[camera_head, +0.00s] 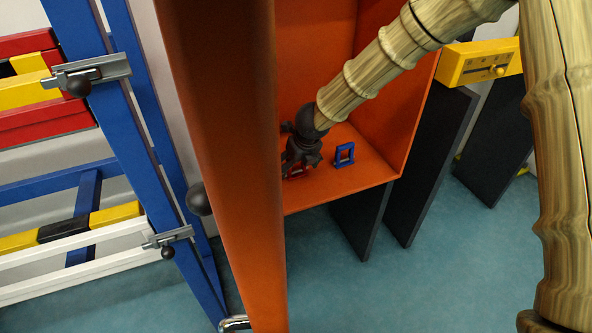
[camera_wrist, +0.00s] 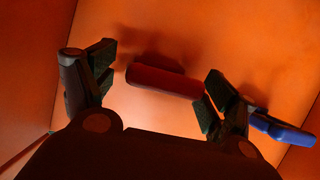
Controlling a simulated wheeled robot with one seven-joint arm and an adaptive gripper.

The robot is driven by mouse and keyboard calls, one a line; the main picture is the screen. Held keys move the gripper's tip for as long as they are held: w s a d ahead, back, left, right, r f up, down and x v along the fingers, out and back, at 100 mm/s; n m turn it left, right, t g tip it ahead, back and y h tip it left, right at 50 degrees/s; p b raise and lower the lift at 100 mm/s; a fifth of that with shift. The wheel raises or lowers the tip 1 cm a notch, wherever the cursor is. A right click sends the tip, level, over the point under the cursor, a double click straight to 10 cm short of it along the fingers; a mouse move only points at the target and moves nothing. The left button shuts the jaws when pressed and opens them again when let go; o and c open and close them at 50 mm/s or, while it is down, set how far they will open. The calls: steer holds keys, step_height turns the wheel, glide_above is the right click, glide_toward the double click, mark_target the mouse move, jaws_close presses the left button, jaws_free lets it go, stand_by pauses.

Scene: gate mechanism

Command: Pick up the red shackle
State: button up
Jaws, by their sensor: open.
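The red shackle (camera_wrist: 165,82) lies in the orange box, between my two fingers in the wrist view and a little beyond them. In the head view only a small red part of it (camera_head: 299,173) shows under my gripper. My gripper (camera_head: 298,165) is open and points down into the box, close above the shackle. In the wrist view its fingertips (camera_wrist: 160,82) stand on either side of the red shackle, the right one near its right end. I cannot tell whether they touch it.
A blue shackle (camera_head: 344,154) stands to the right in the orange box (camera_head: 370,175), near my right finger. A tall orange panel (camera_head: 228,170) rises at the box's left. A blue gate frame (camera_head: 135,150) with latches is farther left.

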steer(key=shift+w+f, duration=0.3)
steer(key=shift+f, duration=0.4)
steer(key=c, duration=0.9)
steer(key=shift+r, duration=0.1)
steer(key=shift+c, duration=1)
steer(key=shift+r, duration=0.1)
